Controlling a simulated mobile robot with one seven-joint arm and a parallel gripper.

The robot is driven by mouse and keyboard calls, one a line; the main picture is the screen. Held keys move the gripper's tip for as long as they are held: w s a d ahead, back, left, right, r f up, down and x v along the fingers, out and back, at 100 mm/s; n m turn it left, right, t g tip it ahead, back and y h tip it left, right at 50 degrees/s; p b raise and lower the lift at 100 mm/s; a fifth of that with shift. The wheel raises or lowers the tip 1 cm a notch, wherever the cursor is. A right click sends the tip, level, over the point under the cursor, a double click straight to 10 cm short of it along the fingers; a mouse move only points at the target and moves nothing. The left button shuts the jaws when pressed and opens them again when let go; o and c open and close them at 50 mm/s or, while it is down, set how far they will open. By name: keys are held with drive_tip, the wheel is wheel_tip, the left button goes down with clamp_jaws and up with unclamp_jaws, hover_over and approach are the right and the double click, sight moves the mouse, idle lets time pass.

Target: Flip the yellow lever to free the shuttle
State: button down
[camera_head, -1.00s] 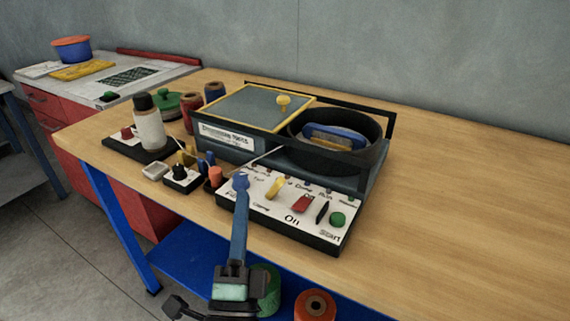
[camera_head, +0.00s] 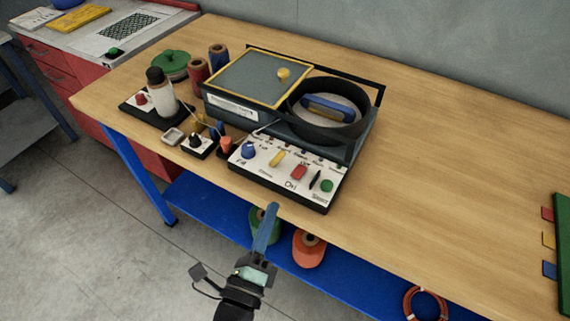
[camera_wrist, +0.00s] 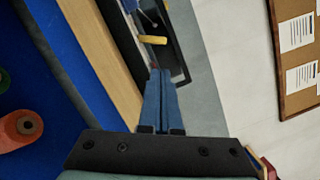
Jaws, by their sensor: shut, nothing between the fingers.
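The yellow lever (camera_head: 277,158) stands on a white control panel (camera_head: 262,172) at the front of the machine, between a blue knob (camera_head: 248,150) and a red switch (camera_head: 299,171). The yellow lever also shows in the wrist view (camera_wrist: 152,40), just beyond my fingertips. The shuttle (camera_head: 328,107), blue with a tan middle, lies in the round black holder (camera_head: 345,132). My gripper (camera_head: 272,207) is shut and empty. Its blue fingers are in front of the table's front edge, apart from the lever.
A small switch box (camera_head: 197,148), a white bottle (camera_head: 160,98) and several spools stand left of the panel. Green (camera_head: 262,225) and orange (camera_head: 309,250) spools sit on the blue lower shelf (camera_head: 350,290).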

sight(285, 180)
drive_tip(key=shift+w, duration=0.1)
drive_tip(key=x, duration=0.9)
drive_tip(key=shift+w+d+r+p, duration=0.1)
drive_tip(key=shift+w+p, duration=0.25)
drive_tip(key=shift+w, duration=0.05)
drive_tip(key=shift+r, duration=0.1)
drive_tip(key=shift+r+p, duration=0.15)
drive_tip(key=shift+p, duration=0.3)
drive_tip(key=shift+n, duration=0.4)
